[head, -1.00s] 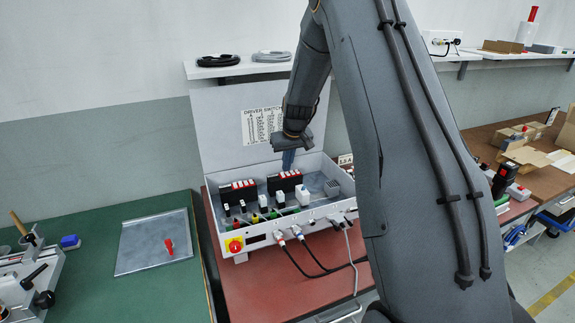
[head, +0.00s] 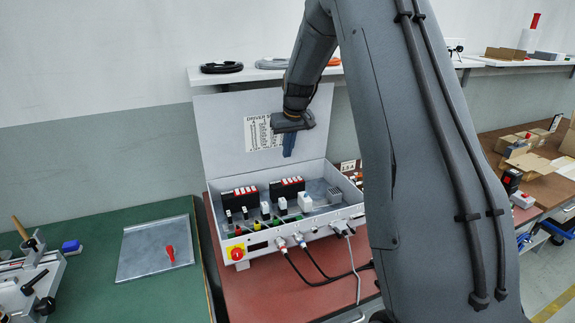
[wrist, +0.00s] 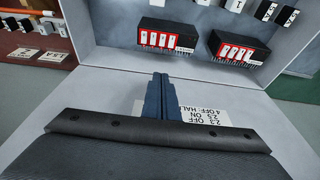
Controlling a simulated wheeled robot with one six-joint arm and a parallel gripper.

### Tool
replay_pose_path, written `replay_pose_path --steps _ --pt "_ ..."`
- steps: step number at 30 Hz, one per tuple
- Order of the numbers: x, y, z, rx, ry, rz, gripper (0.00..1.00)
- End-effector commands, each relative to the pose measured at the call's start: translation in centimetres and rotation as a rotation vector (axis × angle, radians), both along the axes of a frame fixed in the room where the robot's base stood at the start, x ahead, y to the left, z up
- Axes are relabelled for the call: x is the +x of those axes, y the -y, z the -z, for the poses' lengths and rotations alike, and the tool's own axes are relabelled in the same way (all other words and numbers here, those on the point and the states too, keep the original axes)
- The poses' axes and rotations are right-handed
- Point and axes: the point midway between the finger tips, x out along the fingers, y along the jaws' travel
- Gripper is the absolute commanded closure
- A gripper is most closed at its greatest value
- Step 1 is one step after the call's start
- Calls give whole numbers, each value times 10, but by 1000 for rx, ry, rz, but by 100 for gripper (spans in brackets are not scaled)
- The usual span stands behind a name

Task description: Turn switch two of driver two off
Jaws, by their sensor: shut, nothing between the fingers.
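Two black driver blocks with red-and-white switch rows stand in the open grey control box (head: 345,217). The left block (head: 239,198) and right block (head: 287,186) show in the head view; the wrist view also shows one block at left (wrist: 167,38) and one at right (wrist: 240,49). I cannot tell which is driver two, and the switch positions are too small to read. A printed driver-switch sheet (head: 262,133) is on the raised lid, partly behind my gripper (head: 288,153). My gripper is shut and empty, above the right block and apart from it. Its closed fingers also show in the wrist view (wrist: 160,80).
The raised lid (head: 220,135) stands close behind my gripper. White and black components line the box's front, with a red-yellow knob (head: 237,252) and cables outside. A grey plate (head: 155,245) lies on the green table at left. A shelf (head: 215,77) runs above.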

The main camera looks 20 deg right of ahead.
Motion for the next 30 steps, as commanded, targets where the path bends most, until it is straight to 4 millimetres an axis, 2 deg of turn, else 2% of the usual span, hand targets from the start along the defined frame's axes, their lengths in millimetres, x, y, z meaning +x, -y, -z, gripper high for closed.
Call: replay_pose_path --steps 3,9,16,19,23,26,30 --pt "-1 0 -23 -1 4 0 100" --pt "-4 0 -46 0 2 1 100" --pt "-6 0 -53 0 0 1 100" --pt "-17 -9 -50 1 -10 0 100" --pt "-60 -35 -38 5 -48 -2 100" --pt "-113 -61 -24 8 -88 -3 100" --pt "-195 -93 -2 8 -146 -3 100"
